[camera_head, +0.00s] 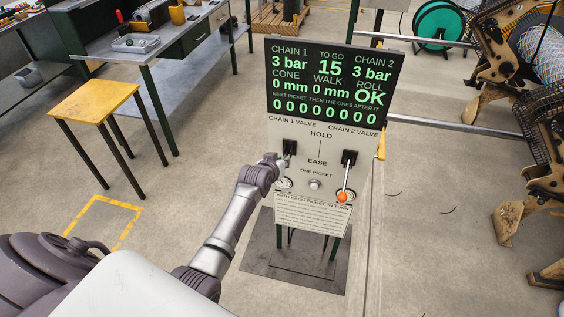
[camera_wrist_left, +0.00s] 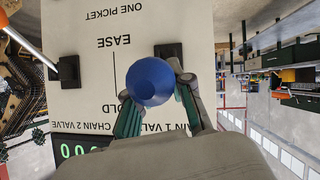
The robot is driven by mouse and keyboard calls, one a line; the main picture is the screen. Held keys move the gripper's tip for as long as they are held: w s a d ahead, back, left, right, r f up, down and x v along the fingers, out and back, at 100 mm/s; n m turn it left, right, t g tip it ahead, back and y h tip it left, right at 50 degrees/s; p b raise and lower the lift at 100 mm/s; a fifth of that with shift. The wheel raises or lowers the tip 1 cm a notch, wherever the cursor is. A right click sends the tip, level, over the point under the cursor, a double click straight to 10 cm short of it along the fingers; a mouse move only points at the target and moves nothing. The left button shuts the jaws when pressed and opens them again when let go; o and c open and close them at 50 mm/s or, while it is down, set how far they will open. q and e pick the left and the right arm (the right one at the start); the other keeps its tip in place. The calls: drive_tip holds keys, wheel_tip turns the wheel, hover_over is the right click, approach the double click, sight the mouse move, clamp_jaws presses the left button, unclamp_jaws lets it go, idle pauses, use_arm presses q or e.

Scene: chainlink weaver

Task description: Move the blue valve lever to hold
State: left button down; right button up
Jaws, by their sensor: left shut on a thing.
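The blue valve lever's round blue knob (camera_wrist_left: 151,81) fills the middle of the left wrist view, which shows the panel upside down. My left gripper (camera_wrist_left: 157,93) is shut on the knob, one finger on each side. The lever's shaft is hidden behind the knob. Its black pivot block (camera_wrist_left: 170,51) shows just beyond, and it also appears under CHAIN 1 VALVE in the head view (camera_head: 289,147). There my left gripper (camera_head: 277,163) is in front of the panel beside this block and hides the blue knob. My right gripper is not in view.
The white valve panel (camera_head: 316,158) carries HOLD above EASE. To the right stands the chain 2 lever with an orange knob (camera_head: 342,197), pointing down. A round button (camera_head: 314,184) sits between the levers. A dark display (camera_head: 331,85) tops the panel. A yellow stool (camera_head: 93,101) stands left.

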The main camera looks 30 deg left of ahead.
use_arm(q)
drive_tip(key=shift+r, duration=0.1)
idle(0.3)
drive_tip(key=c, duration=1.3)
unclamp_jaws()
drive_tip(key=shift+c, duration=0.2)
drive_tip(key=shift+o, duration=1.1)
drive_tip(key=shift+s+d+r, duration=0.1)
drive_tip(key=shift+s, duration=0.1)
drive_tip(key=v, duration=1.2)
